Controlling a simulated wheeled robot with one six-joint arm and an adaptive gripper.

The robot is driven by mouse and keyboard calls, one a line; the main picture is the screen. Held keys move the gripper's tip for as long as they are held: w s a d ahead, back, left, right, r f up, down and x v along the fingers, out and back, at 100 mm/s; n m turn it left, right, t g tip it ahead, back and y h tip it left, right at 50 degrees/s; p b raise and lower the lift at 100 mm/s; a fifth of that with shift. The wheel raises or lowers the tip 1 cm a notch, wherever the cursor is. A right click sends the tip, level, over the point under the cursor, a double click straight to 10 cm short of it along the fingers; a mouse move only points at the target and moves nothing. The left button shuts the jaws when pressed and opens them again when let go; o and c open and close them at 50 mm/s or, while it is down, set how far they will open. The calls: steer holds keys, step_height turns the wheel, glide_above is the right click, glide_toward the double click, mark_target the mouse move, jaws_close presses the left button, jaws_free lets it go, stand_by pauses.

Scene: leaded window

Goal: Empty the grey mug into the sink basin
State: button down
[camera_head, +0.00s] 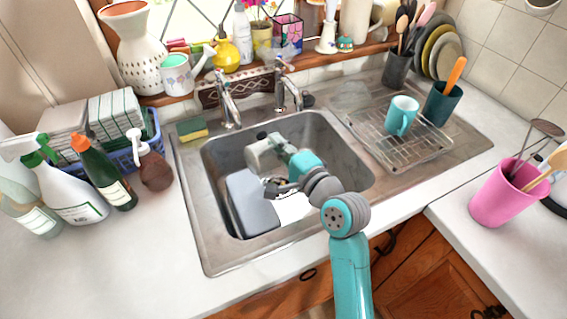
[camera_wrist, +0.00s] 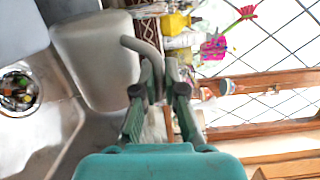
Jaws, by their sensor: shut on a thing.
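The grey mug (camera_head: 260,156) is held above the sink basin (camera_head: 225,155) and looks tipped on its side. In the wrist view the mug (camera_wrist: 95,58) fills the upper left, with its curved handle (camera_wrist: 143,48) between my fingers. My gripper (camera_head: 283,160), also seen in the wrist view (camera_wrist: 158,95), is shut on the handle. I cannot see the inside of the mug or any liquid leaving it. The drain (camera_wrist: 17,92) with small coloured bits shows at the left of the wrist view.
A grey-blue tub (camera_head: 250,203) and a white item (camera_head: 292,207) lie in the basin. Two taps (camera_head: 226,103) stand behind it. A drying rack (camera_head: 425,150) with a teal mug (camera_head: 400,115) is at right. Bottles (camera_head: 105,175) stand at left; a pink pot (camera_head: 500,195) is at far right.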

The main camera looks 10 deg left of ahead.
mark_target(267, 154)
steer(key=shift+w+d+r+m, duration=0.2)
steer(key=shift+w+d+m, duration=0.4)
steer(key=shift+m, duration=0.3)
steer(key=s+a+n, duration=0.2)
steer(key=shift+s+a+f+n, duration=0.1)
steer(key=shift+a+f+n, duration=0.05)
steer(key=shift+f+n, duration=0.25)
steer(key=shift+s+a+f+n, duration=0.2)
steer(key=shift+s+n, duration=0.05)
steer(key=shift+n, duration=0.35)
steer(key=shift+s+a+f+n, duration=0.2)
steer(key=shift+s+a+n, duration=0.1)
steer(key=shift+a+n, duration=0.1)
steer(key=s+a+r+n+h, duration=0.1)
steer(key=s+a+n, duration=0.7)
steer(key=n, duration=0.7)
steer(key=shift+s+a+r+t, duration=0.15)
steer(key=shift+a+r+t, duration=0.1)
steer(key=shift+a+t, duration=0.15)
